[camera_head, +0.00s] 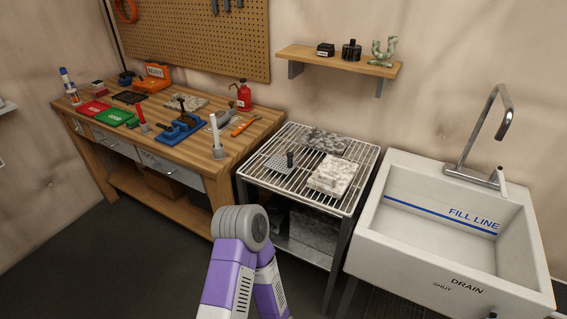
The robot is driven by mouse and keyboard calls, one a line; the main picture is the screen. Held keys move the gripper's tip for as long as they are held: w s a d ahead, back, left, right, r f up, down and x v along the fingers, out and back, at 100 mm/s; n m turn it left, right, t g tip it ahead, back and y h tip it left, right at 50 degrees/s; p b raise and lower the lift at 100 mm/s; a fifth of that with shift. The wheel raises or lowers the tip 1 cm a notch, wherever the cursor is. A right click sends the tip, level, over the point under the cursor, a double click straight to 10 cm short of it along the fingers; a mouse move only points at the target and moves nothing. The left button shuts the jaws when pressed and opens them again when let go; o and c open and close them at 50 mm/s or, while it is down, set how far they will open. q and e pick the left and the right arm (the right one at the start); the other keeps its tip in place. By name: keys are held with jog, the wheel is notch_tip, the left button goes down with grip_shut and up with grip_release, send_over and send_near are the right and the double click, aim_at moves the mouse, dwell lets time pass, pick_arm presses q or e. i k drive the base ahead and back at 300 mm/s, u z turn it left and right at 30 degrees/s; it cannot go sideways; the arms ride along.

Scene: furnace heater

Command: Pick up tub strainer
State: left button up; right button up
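A flat grey perforated plate with an upright black knob, which looks like the tub strainer (276,169), lies on the left part of the wire rack (262,184) beside the sink. It is small in the view, and its holes are hard to make out. A purple and grey arm link of mine rises from the bottom middle, in front of the rack's stand. Neither of my grippers shows, so their positions relative to the strainer cannot be seen.
The white sink (400,254) with a tall faucet (502,98) stands right. A cluttered wooden workbench (205,163) stands left. Dark floor is open in front.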

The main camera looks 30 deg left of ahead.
aim_at(284, 165)
jog(key=u, duration=0.7)
jog(key=i, duration=0.7)
jog(key=u, duration=0.7)
